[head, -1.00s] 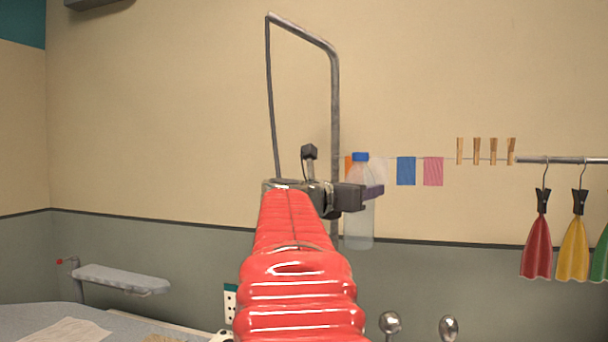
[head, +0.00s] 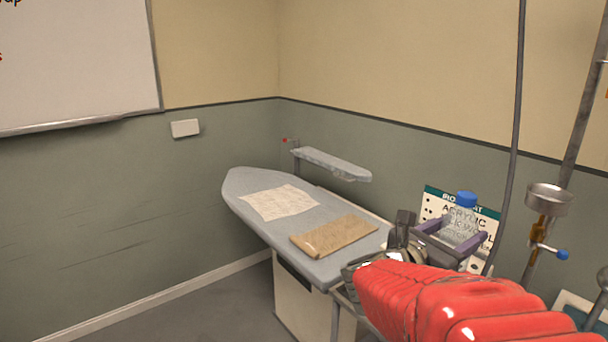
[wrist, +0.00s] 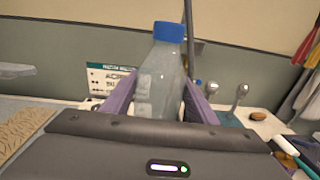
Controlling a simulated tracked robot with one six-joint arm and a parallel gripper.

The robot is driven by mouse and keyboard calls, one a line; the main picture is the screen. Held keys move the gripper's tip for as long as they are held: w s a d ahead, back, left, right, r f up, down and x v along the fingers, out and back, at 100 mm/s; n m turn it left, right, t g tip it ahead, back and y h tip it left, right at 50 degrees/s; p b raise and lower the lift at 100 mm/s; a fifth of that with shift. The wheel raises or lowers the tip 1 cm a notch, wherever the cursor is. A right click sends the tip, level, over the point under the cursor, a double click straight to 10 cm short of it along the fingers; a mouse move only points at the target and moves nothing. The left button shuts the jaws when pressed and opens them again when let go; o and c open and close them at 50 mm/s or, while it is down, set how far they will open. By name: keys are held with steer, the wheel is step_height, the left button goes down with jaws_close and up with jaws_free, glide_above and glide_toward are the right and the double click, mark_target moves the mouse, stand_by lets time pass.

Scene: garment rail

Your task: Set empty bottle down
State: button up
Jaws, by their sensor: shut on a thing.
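A clear plastic bottle with a blue cap (head: 465,218) is held upright in my gripper (head: 449,243) at the right of the head view. In the wrist view the bottle (wrist: 162,75) stands between the two purple fingers of my gripper (wrist: 152,100), which press on its sides. Its lower part is hidden behind the gripper body. I see no liquid in it, though the lower part is covered. I cannot tell how high its base is above the surface behind.
An ironing board (head: 262,228) with a cream cloth (head: 280,202) and a folded brown cloth (head: 333,236) lies to the left. A sleeve board (head: 333,163) stands behind it. A sign (head: 434,203) is behind the bottle. A metal funnel (head: 549,199) on a pole is at the right.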

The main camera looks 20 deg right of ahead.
steer(key=w+a+f+n+t+y, duration=0.1)
steer(key=w+a+f+n+t, duration=0.1)
steer(key=w+a+f, duration=0.4)
steer(key=w+a+f+n+t+y, duration=0.1)
steer(key=w+a+f, duration=0.6)
steer(key=a+f, duration=0.7)
steer(key=w+a+f+n+t+y, duration=0.1)
steer(key=w+a+f+t, duration=0.4)
steer(key=f, duration=1.2)
steer(key=w+a+n, duration=0.1)
steer(key=w+a, duration=0.1)
steer(key=a, duration=0.2)
steer(key=shift+w+a+n+y, duration=0.2)
steer(key=shift+a+n+y, duration=0.1)
steer(key=shift+a+n, duration=0.1)
